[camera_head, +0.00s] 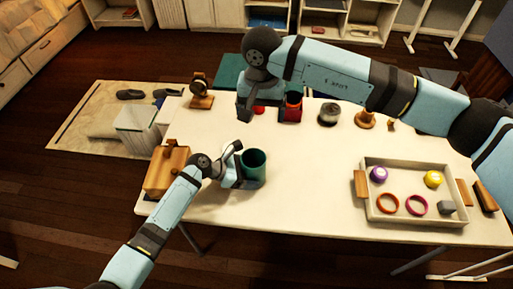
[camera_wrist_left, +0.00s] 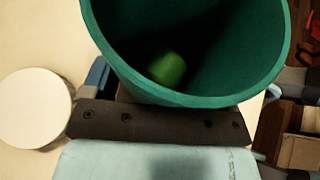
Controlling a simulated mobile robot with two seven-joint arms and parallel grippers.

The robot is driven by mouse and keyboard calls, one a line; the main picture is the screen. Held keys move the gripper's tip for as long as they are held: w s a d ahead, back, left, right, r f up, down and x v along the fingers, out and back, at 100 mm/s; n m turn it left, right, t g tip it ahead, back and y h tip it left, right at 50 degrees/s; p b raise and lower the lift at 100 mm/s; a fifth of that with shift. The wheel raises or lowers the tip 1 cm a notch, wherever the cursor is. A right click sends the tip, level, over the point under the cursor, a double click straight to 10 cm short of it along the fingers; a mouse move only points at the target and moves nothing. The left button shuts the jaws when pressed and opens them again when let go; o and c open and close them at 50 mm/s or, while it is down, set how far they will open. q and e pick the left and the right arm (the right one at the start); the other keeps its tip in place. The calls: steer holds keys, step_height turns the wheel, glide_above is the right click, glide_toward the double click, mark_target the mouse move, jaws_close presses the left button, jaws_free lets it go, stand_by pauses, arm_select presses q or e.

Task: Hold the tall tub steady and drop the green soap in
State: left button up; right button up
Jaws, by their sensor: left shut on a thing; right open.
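The tall tub (camera_head: 253,166) is a teal, open-topped cylinder standing upright on the white table, left of the middle. My left gripper (camera_head: 238,178) is shut on its wall. In the left wrist view the tub (camera_wrist_left: 185,97) fills the top, and the green soap (camera_wrist_left: 168,69) lies inside it, in shadow. The soap cannot be seen in the head view. My right gripper (camera_head: 264,110) is open over the far part of the table, behind the tub and apart from it. I see nothing held in it.
A tray (camera_head: 408,219) with rings, a purple thing (camera_head: 378,174) and a yellow thing (camera_head: 433,179) stands at the right. A wooden box (camera_head: 165,172) is left of the tub. A red container (camera_head: 292,111) and a grey round thing (camera_head: 329,114) line the far edge. The table's middle is clear.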

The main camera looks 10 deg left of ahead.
stand_by(0.4)
arm_select(q)
steer(key=o, duration=0.6)
steer(key=v, duration=1.2)
